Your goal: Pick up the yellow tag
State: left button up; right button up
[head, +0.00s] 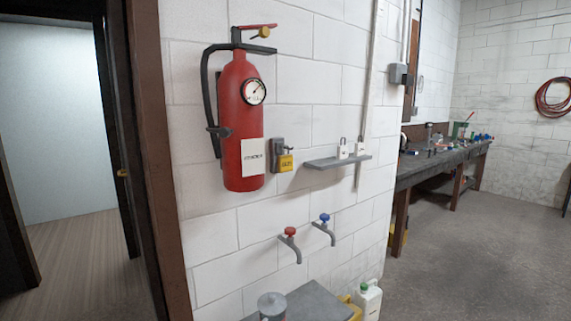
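A small yellow tag (286,164) with dark lettering is on the white block wall, right of the fire extinguisher. It is at a dark grey holder or box (277,147) fixed to the wall and covers part of it. How it is attached is too small to tell. Neither of my grippers shows in the head view.
The red fire extinguisher (237,125) hangs just left of the tag. A small grey shelf (338,162) with two white tags juts out to its right. Red (290,231) and blue (324,217) taps stick out below. A grey surface (310,300) holds a metal container (271,306).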

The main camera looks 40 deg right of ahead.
aim_at(284, 162)
jog(key=i+l+z, duration=0.1)
jog(key=l, duration=0.35)
jog(key=i+l, duration=0.1)
jog(key=l, duration=0.3)
jog(key=i+l+z, duration=0.15)
jog(key=l, duration=0.7)
jog(key=i+z, duration=0.05)
